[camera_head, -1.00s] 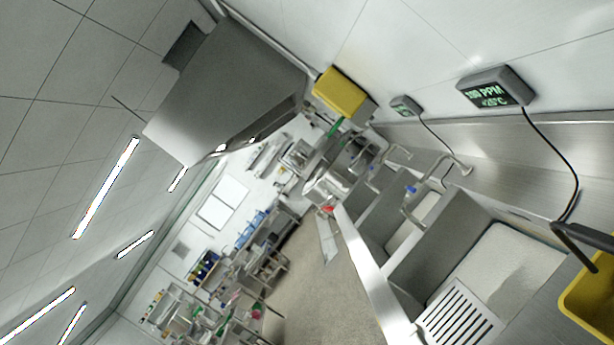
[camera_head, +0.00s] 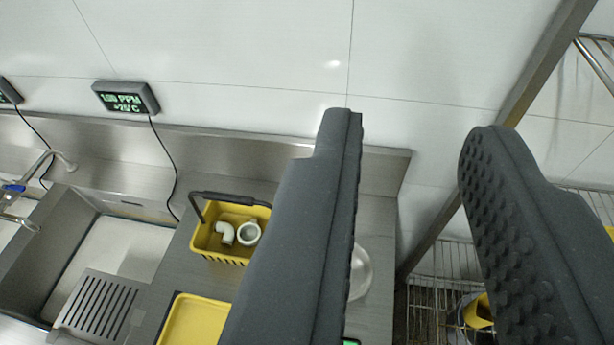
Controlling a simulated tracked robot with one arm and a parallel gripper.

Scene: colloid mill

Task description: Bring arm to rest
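My gripper (camera_head: 415,140) shows large at the right of the head camera view. Its two dark grey fingers stand wide apart, with a studded pad on the inner side of the right one. Nothing is between them; the wall and a rack show through the gap. The fingertips appear in front of the white wall (camera_head: 430,60). The rest of my arm is out of view.
A yellow basket (camera_head: 213,245) with white pipe fittings stands on the steel counter (camera_head: 180,255). A yellow tray (camera_head: 195,322) lies below it. The sink (camera_head: 110,250) is left, under a display box (camera_head: 126,97). A wire rack (camera_head: 440,262) stands right of the counter's end.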

